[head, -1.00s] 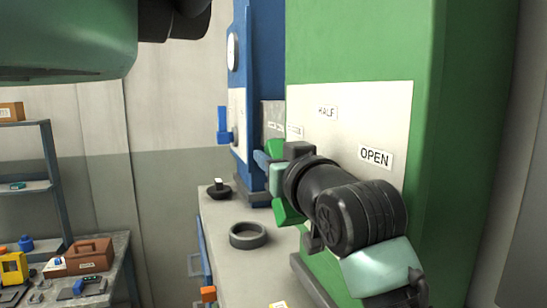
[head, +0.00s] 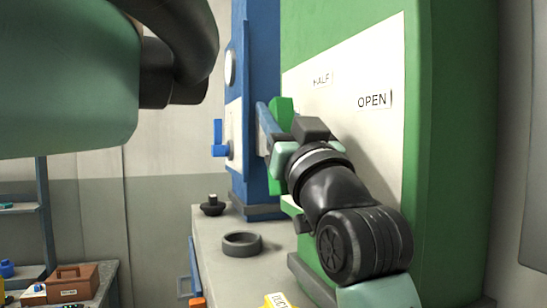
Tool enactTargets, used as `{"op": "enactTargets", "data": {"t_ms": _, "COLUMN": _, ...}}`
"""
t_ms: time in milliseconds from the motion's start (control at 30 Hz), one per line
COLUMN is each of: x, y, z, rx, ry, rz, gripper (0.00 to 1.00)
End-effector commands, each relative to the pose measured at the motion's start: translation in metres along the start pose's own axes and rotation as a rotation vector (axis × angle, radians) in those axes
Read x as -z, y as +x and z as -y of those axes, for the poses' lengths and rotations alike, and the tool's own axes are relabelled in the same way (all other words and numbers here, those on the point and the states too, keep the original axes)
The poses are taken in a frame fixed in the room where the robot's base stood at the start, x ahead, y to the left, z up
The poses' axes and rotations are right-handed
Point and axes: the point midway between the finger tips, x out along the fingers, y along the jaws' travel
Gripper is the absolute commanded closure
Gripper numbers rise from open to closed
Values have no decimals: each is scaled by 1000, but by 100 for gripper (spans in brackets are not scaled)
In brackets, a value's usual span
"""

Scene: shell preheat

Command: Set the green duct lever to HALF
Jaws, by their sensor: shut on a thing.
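The green duct lever (head: 281,106) stands out from the left side of the pale label plate (head: 350,75) on the tall green duct (head: 455,130). Its green parts show above and below my gripper (head: 272,145), which is shut on it. The wrist hides the lever's middle. The HALF label (head: 321,80) is above and right of the lever, and the OPEN label (head: 374,99) is farther right. I cannot tell exactly which label the lever points at. The plate's lower left is hidden by my arm.
A blue cabinet (head: 240,100) with a small blue lever (head: 218,150) stands behind, close left of my gripper. A grey ring (head: 242,244) and a black knobbed piece (head: 213,206) rest on the bench (head: 215,275) below. A brown toolbox (head: 73,282) is lower left.

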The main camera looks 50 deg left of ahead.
Motion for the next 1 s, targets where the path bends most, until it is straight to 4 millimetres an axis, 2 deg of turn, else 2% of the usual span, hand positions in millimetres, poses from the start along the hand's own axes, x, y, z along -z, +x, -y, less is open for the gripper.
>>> {"op": "enactTargets", "data": {"t_ms": 33, "x": -4, "y": -6, "z": 1, "rx": 1, "ry": 1, "rz": -39, "gripper": 100}}
{"op": "enactTargets", "data": {"t_ms": 400, "x": 14, "y": -15, "z": 0, "rx": 1, "ry": 0, "rz": -220, "gripper": 100}}
{"op": "enactTargets", "data": {"t_ms": 1000, "x": 21, "y": -16, "z": 0, "rx": 1, "ry": -2, "rz": -262, "gripper": 100}}
